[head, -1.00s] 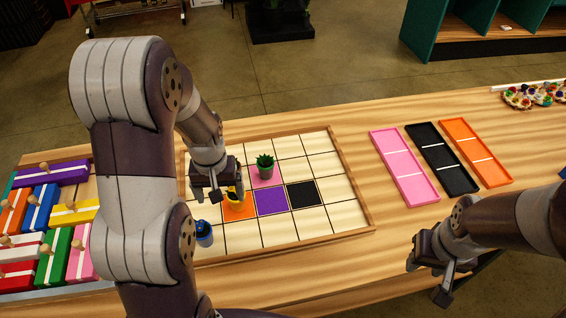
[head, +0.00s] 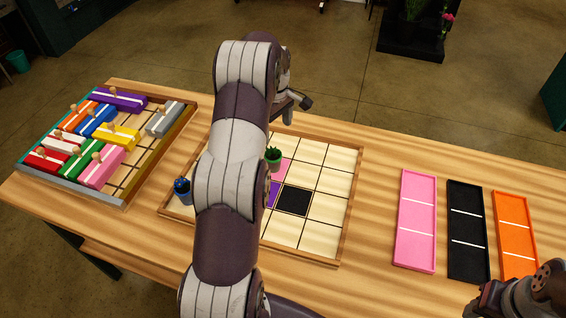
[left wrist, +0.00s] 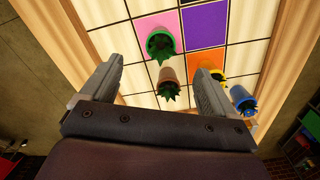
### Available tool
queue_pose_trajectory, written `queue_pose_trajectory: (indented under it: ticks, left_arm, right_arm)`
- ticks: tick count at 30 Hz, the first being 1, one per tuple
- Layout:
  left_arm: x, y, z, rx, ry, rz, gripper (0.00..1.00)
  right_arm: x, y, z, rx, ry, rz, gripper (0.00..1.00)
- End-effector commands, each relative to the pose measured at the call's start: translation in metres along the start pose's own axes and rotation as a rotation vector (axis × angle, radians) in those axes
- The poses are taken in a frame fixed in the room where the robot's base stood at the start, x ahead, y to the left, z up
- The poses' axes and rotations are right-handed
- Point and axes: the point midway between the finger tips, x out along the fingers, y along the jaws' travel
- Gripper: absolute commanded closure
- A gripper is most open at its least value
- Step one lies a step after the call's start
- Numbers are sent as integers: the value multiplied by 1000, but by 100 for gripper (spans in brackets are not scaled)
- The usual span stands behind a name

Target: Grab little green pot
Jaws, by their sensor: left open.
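The little green pot (head: 273,163) holds a small green plant and stands on the board by the pink square. It also shows in the left wrist view (left wrist: 160,42), beyond my fingertips. My left gripper (head: 295,107) is open and empty, above the board's far side in the head view. In the left wrist view its fingers (left wrist: 159,69) are spread, with a brown pot (left wrist: 168,80) seen between them and the green pot farther up. My right gripper (head: 492,300) is partly in view at the lower right; its jaws are unclear.
A blue pot (head: 183,191) stands at the board's left; a yellow pot (left wrist: 218,76) shows in the left wrist view. A tray of coloured blocks (head: 125,196) lies left. Pink (head: 417,205), black (head: 466,228) and orange (head: 515,232) trays lie right. My left arm hides part of the board.

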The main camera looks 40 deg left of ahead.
Motion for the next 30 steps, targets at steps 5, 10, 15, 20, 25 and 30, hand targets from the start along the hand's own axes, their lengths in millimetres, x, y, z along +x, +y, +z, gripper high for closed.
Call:
queue_pose_trajectory:
  ticks: [5,10,15,20,25,30]
  left_arm:
    - [31,-2,1,-23,-4,-7,11]
    - [63,-1,0,-21,-3,-4,11]
    - [82,-2,-2,-20,-3,-5,11]
    - [114,-1,-5,-19,-2,-4,11]
    - [127,-1,-6,-19,0,-1,11]
    - [127,-1,-5,-19,-1,-1,21]
  right_arm:
    - [0,0,0,0,0,0,57]
    - [-12,0,-2,0,1,0,57]
    - [-24,0,-3,0,0,0,57]
    - [-38,0,-5,0,1,0,57]
    - [-38,0,-5,0,0,0,57]
    - [-37,0,-4,0,0,0,57]
